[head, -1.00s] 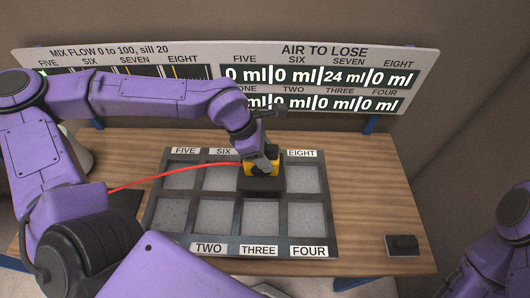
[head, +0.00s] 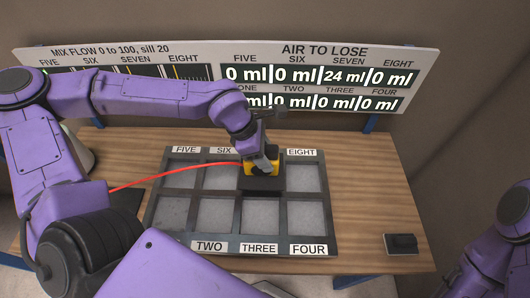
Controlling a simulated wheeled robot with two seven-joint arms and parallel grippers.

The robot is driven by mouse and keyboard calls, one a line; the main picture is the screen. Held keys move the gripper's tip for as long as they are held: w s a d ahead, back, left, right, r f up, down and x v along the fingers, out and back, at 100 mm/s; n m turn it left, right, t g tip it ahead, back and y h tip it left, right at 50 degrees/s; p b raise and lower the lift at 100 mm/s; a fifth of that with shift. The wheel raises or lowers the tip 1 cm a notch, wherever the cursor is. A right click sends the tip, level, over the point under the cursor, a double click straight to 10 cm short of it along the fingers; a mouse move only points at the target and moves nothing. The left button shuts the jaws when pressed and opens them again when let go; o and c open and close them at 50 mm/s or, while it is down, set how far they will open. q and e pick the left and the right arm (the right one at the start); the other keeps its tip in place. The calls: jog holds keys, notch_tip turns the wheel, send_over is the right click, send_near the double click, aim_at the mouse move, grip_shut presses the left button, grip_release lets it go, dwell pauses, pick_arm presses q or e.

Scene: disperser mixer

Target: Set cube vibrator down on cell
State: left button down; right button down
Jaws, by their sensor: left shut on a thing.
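The cube vibrator is a yellow and black block (head: 250,170) on a dark base (head: 262,185), with a red cable running off to the left. My left gripper (head: 262,162) is shut on it from above. The vibrator is over the top-row cell between SIX and EIGHT, covering most of that cell and its label. I cannot tell whether its base touches the cell or hovers just above it. The cell frame (head: 333,215) is a dark grid of grey cells in two rows. My right gripper is out of view; only its arm shows at the right edge.
A display board (head: 310,50) stands behind the table and reads 24 ml under SEVEN and 0 ml in the other readable fields. A small black block (head: 401,244) lies at the table's right front.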

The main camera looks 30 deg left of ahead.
pick_arm(q)
jog(key=shift+f+b, duration=0.5)
jog(key=shift+f, duration=0.4)
jog(key=shift+c, duration=1.8)
grip_release()
jog(key=b+v, duration=0.1)
jog(key=v, duration=0.9)
jog(key=shift+a+r, duration=0.1)
jog(key=shift+r, duration=0.15)
